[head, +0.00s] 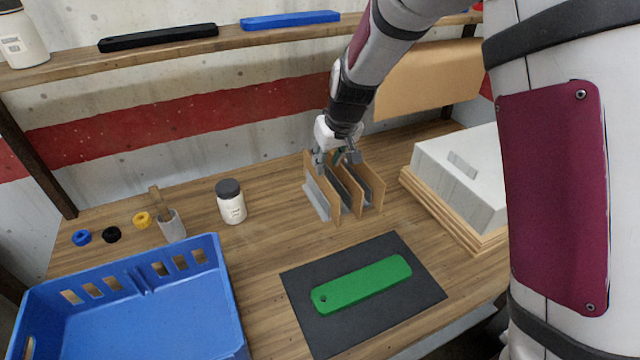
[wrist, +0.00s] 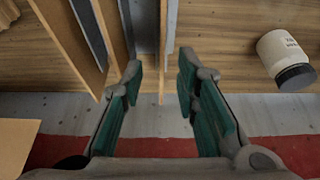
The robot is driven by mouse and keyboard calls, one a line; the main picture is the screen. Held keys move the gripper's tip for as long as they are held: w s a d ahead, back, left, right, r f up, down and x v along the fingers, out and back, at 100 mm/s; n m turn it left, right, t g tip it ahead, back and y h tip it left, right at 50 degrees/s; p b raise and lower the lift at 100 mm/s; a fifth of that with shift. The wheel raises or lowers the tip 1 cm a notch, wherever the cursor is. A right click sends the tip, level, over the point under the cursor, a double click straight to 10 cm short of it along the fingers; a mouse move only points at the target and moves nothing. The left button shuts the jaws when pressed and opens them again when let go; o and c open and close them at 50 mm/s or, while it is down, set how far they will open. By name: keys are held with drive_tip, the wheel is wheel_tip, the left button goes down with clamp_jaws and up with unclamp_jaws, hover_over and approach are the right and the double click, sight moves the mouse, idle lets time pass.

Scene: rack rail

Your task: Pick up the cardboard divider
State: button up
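Several thin tan upright panels, which look like cardboard dividers, stand in a row with grey pieces between them, forming a small rack. The leftmost divider (head: 321,183) in the head view appears to be the one seen edge-on in the wrist view (wrist: 163,50). My gripper (head: 337,158) is above the rack's left part, fingers pointing down. In the wrist view my gripper (wrist: 161,72) is open, one finger on each side of that divider, with visible gaps. The divider's lower part is hard to make out. Other tan panels (wrist: 72,42) stand left of the fingers.
A white jar with a dark lid (head: 231,204) stands left of the rack. A light grey box (head: 462,172) on wooden boards is at right. A green bar (head: 360,285) lies on a dark mat (head: 415,295) in front. A blue crate (head: 225,300) is at front left.

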sight(320, 185)
drive_tip(key=shift+w+a+x, duration=0.1)
drive_tip(key=shift+w+x, duration=0.05)
drive_tip(key=shift+x, duration=1.85)
drive_tip(key=shift+w+a+x, duration=0.15)
drive_tip(key=shift+x, duration=1.85)
drive_tip(key=shift+r, duration=0.15)
clamp_jaws()
